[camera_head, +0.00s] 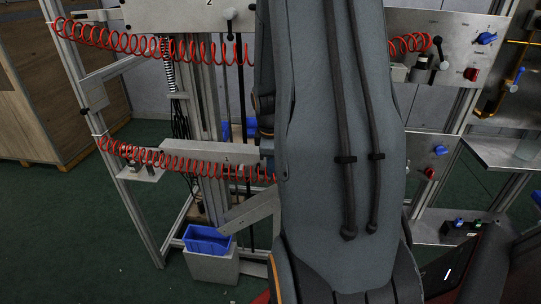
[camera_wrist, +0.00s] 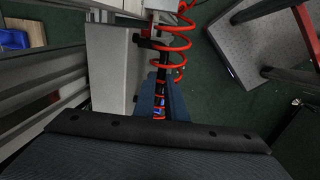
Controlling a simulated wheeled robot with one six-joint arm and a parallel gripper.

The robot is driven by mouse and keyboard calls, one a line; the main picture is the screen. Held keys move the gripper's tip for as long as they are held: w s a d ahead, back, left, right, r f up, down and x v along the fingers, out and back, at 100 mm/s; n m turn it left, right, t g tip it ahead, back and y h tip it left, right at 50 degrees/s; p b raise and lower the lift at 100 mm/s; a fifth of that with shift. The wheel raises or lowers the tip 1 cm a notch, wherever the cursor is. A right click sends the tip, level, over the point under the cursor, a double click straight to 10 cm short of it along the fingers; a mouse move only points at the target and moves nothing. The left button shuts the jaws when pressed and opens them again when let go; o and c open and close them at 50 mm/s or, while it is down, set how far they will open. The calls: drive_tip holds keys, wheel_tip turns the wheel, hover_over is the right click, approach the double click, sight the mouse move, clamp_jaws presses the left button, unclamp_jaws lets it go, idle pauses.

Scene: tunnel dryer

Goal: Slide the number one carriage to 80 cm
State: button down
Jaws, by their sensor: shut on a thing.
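The number one carriage (camera_head: 200,158) is a grey metal plate marked 1 at mid-height on the frame, left of my arm. My arm hides its right part in the head view. In the wrist view, my gripper (camera_wrist: 160,104) has its blue fingers closed around a black upright handle (camera_wrist: 159,88), beside a pale grey plate (camera_wrist: 108,75). A red coiled hose (camera_wrist: 180,45) runs in front of the handle. My gripper is mostly hidden behind my arm in the head view. No 80 cm mark is readable.
The number two carriage (camera_head: 180,14) is above, with its own red coil (camera_head: 130,42). A blue bin (camera_head: 207,239) sits low at the left. A wooden cabinet (camera_head: 50,80) stands far left. Panels with blue and red knobs (camera_head: 471,73) stand right. Green floor is open at the left.

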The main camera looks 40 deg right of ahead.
drive_tip(key=shift+s+a+f, duration=0.1)
drive_tip(key=shift+s+f, duration=0.1)
drive_tip(key=shift+f, duration=0.9)
drive_tip(key=c, duration=1.8)
unclamp_jaws()
drive_tip(key=shift+c, duration=0.2)
drive_tip(key=shift+w+r, duration=0.1)
drive_tip(key=shift+r, duration=0.1)
drive_tip(key=shift+s+a+r+b, duration=0.1)
drive_tip(key=shift+s+a+r, duration=0.05)
drive_tip(key=shift+r, duration=1.1)
drive_tip(key=shift+s+a+r+b, duration=0.1)
drive_tip(key=shift+s+a+r, duration=0.1)
drive_tip(key=shift+r, duration=1)
drive_tip(key=shift+s+a+r+b, duration=0.1)
drive_tip(key=shift+s+r, duration=0.05)
drive_tip(key=shift+r, duration=1.1)
